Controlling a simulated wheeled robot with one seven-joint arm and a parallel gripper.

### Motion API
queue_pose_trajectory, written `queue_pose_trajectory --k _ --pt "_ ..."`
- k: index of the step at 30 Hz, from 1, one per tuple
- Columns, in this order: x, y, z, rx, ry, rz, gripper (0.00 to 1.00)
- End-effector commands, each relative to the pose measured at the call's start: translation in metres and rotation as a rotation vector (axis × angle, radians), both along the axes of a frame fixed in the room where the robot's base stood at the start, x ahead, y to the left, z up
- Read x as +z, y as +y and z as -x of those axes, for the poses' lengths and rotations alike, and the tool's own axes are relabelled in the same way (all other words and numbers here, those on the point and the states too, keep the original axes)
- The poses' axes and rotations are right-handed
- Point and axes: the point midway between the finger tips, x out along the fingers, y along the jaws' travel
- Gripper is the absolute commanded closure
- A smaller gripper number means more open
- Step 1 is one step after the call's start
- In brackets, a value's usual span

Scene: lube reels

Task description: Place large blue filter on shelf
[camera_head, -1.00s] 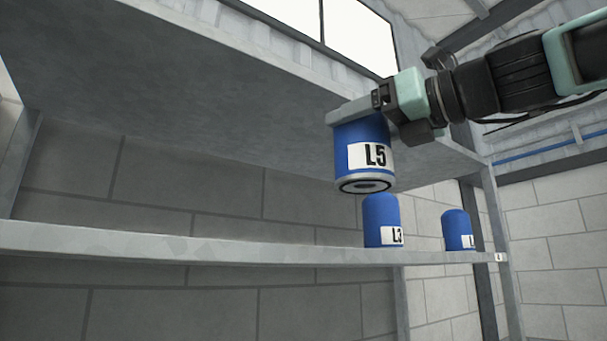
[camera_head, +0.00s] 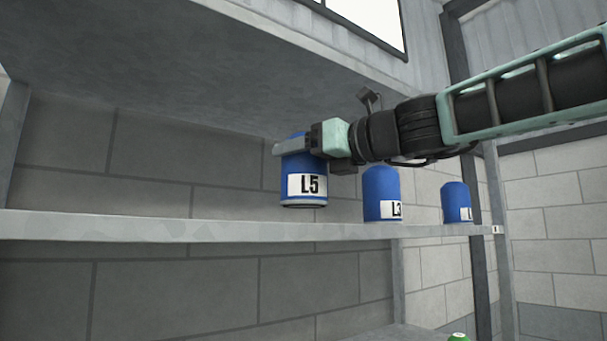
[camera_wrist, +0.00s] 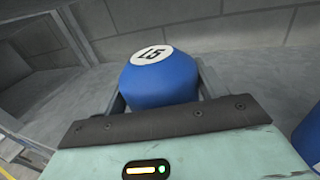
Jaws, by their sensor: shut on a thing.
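The large blue filter (camera_head: 303,178) has a white label reading L5. My gripper (camera_head: 297,147) is shut on it near its top and holds it upright. In the head view its base is a little above the shelf (camera_head: 190,228), left of the filter marked L3. In the wrist view the blue filter (camera_wrist: 160,80) sits between the two fingers of my gripper (camera_wrist: 158,88), with a round L5 label on its top. The far side of the filter is hidden.
A blue filter marked L3 (camera_head: 381,192) and a smaller blue one (camera_head: 456,203) stand on the shelf to the right. An upper shelf (camera_head: 170,60) hangs above. The shelf's left part is clear. A green object (camera_head: 458,337) shows at the bottom edge.

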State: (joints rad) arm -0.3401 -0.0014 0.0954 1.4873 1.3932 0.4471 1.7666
Motion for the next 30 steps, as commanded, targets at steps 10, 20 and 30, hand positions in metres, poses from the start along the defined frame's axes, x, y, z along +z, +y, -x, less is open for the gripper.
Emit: queue_pose_trajectory --k 10,20,30 --pt "-0.026 0.002 -0.003 0.0 -0.001 -0.002 0.66" --pt "-0.03 0.002 -0.003 0.0 0.001 -0.001 0.13" --pt "-0.028 0.002 -0.003 0.0 0.001 -0.001 0.07"
